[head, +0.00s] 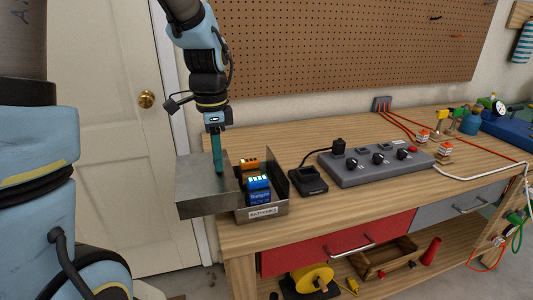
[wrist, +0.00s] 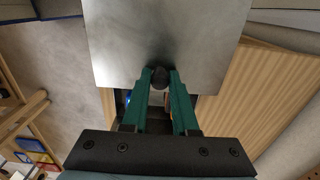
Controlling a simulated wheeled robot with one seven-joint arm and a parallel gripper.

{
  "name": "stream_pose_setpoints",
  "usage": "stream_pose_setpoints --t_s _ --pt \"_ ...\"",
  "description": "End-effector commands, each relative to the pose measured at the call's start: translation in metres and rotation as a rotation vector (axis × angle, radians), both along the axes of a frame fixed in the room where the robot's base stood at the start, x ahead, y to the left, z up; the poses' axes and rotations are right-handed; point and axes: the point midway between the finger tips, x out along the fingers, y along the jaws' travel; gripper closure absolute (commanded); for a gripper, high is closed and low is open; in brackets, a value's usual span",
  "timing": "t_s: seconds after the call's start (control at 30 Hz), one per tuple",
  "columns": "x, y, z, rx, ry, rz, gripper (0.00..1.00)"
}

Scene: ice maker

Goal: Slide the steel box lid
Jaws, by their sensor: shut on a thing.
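The steel box (head: 275,211), labelled BATTERIES, sits at the left end of the workbench. Orange and blue battery packs (head: 258,188) show in its uncovered part. The flat steel lid (head: 192,192) lies off to the left of the packs and reaches out past the bench's left end. My gripper (head: 217,172) points down at the lid, beside the packs. In the wrist view, the teal fingers of my gripper (wrist: 160,75) are shut on the dark round knob (wrist: 160,80) near the edge of the lid (wrist: 165,35). The fingers hide part of the box opening.
A black charger cradle (head: 308,181) stands just right of the box. A grey control panel (head: 375,162) with knobs lies farther right. A closed door (head: 105,130) is behind and left of the bench, and a pegboard (head: 340,50) is behind it. The bench front is clear.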

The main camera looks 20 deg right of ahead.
Motion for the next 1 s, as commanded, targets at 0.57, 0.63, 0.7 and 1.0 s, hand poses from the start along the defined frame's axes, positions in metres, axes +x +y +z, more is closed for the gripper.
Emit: stream_pose_setpoints --t_s 0.57,0.63,0.7,1.0 --pt "0.000 0.001 0.001 0.000 0.000 0.000 0.43" --pt "0.000 0.001 0.004 0.000 -0.001 0.000 0.43" --pt "0.000 0.001 0.009 0.000 -0.001 0.000 0.43" --pt "0.000 0.001 0.038 0.000 0.000 0.000 0.43"
